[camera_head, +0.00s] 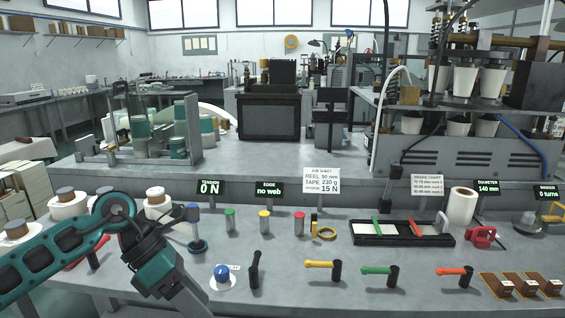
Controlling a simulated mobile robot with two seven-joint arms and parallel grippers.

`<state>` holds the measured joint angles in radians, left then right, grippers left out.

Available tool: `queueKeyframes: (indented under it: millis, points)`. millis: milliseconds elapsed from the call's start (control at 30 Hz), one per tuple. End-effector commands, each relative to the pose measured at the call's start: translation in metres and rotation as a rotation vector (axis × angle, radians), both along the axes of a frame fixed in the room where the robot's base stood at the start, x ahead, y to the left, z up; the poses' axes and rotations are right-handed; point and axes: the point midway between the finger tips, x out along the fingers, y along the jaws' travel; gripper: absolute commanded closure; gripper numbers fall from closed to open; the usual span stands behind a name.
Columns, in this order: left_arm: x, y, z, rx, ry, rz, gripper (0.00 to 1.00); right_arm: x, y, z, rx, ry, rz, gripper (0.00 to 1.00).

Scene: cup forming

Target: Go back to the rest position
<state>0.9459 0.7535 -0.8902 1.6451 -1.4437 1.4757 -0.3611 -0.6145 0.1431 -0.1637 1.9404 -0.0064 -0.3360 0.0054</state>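My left arm (160,265) comes in from the left edge, bends at a joint over the bench, and runs down and right past the bottom edge. Its gripper fingers do not show. No part of my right arm or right gripper is in view. The arm passes in front of part of the grey bench (350,295) and close to a white reel (156,196) at the left. Nothing held shows in the frame.
Near the arm lie a blue-topped white piece (222,276) and a black handle (255,269). Yellow (322,264), green (379,270) and orange (455,271) handled tools lie along the front. A black tray (402,239) stands behind them. Brown blocks (525,286) sit at front right.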

Motion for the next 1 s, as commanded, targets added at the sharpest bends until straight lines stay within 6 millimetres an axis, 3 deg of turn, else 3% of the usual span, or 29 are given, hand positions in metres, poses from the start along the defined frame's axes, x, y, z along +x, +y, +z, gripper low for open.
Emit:
queueKeyframes:
  millis: [33, 100, 200, 367, 500, 633, 767, 933, 967, 1000]
  points:
    - [-0.012, -0.028, -0.005, -0.125, 0.055, 0.016, 0.35, 0.001, 0.0, 0.002, 0.001, -0.003, 0.0, 1.0]
    - [-0.025, -0.062, -0.003, -0.31, 0.134, 0.071, 0.35, 0.0, 0.0, 0.002, 0.0, -0.001, 0.0, 1.0]
    - [-0.037, -0.101, 0.009, -0.576, 0.275, 0.186, 0.35, -0.001, 0.0, 0.002, 0.0, 0.002, -0.001, 1.0]
    - [-0.038, -0.126, 0.029, -0.959, 0.55, 0.456, 0.35, -0.003, 0.0, 0.003, 0.0, 0.005, -0.001, 1.0]
    - [-0.023, -0.114, 0.027, -1.238, 0.821, 0.768, 0.35, -0.004, 0.0, 0.003, 0.0, 0.008, 0.0, 1.0]
    - [-0.01, -0.082, -0.004, -1.439, 1.091, 1.116, 0.35, -0.005, 0.0, 0.004, 0.0, 0.01, -0.001, 1.0]
    - [-0.015, -0.041, -0.062, -1.571, 1.363, 1.513, 0.35, -0.005, -0.001, 0.005, -0.001, 0.01, -0.001, 1.0]
    - [-0.063, 0.007, -0.156, -1.625, 1.691, 2.057, 0.35, -0.005, -0.001, 0.006, -0.001, 0.011, -0.001, 1.0]
    - [-0.074, 0.013, -0.169, 1.567, -1.677, -2.066, 0.35, -0.005, -0.001, 0.006, -0.001, 0.011, -0.001, 1.0]
    - [-0.088, 0.019, -0.185, 1.469, -1.631, -2.039, 0.35, -0.005, -0.001, 0.007, -0.001, 0.011, -0.001, 1.0]
